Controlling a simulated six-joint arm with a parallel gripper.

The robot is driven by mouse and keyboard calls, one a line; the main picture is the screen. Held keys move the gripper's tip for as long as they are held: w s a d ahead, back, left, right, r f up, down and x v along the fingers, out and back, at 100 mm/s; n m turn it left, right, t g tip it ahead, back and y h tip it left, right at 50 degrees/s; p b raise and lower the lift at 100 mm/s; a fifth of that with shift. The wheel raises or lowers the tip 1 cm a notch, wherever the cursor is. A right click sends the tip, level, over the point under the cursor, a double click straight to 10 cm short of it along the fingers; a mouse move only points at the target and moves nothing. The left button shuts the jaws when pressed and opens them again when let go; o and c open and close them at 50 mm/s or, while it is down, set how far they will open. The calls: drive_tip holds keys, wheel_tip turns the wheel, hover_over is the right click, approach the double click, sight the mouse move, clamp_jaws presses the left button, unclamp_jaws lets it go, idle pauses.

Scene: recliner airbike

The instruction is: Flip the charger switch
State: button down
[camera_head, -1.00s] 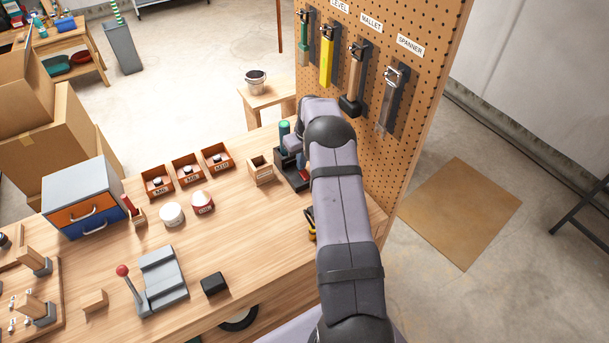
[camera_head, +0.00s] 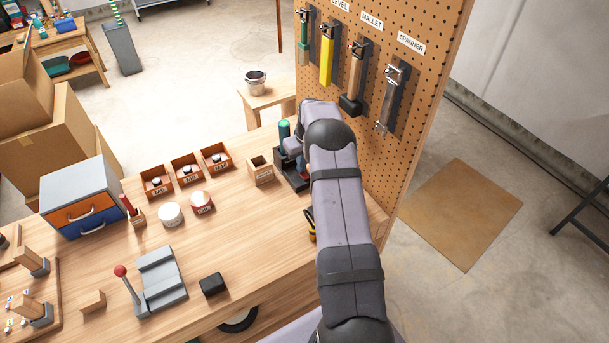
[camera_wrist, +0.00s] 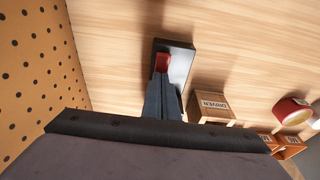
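The charger is a dark box (camera_head: 289,174) at the back right of the bench, close to the pegboard, partly hidden by my arm.
The pegboard (camera_head: 430,45) with hanging tools stands right beside my arm. A small labelled wooden box (camera_head: 261,172) sits just left of the charger. The bench's middle (camera_head: 250,225) is mostly clear.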

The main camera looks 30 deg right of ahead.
wheel_tip(320, 180, up, 7)
drive_tip(key=p, duration=0.3)
idle(0.5)
idle(0.4)
drive_tip(key=s+a+r+g, duration=0.1)
drive_tip(key=s+a+r, duration=0.4)
drive_tip(key=s+a, duration=0.25)
drive_tip(key=s+a+r, duration=0.5)
drive_tip(key=s+a, duration=0.1)
drive_tip(key=a, duration=0.3)
drive_tip(key=s+a, duration=0.3)
drive_tip(key=s, duration=0.7)
drive_tip(key=s+a+g, duration=0.1)
drive_tip(key=s+a, duration=0.3)
drive_tip(key=s, duration=0.6)
drive_tip(key=shift+f, duration=0.15)
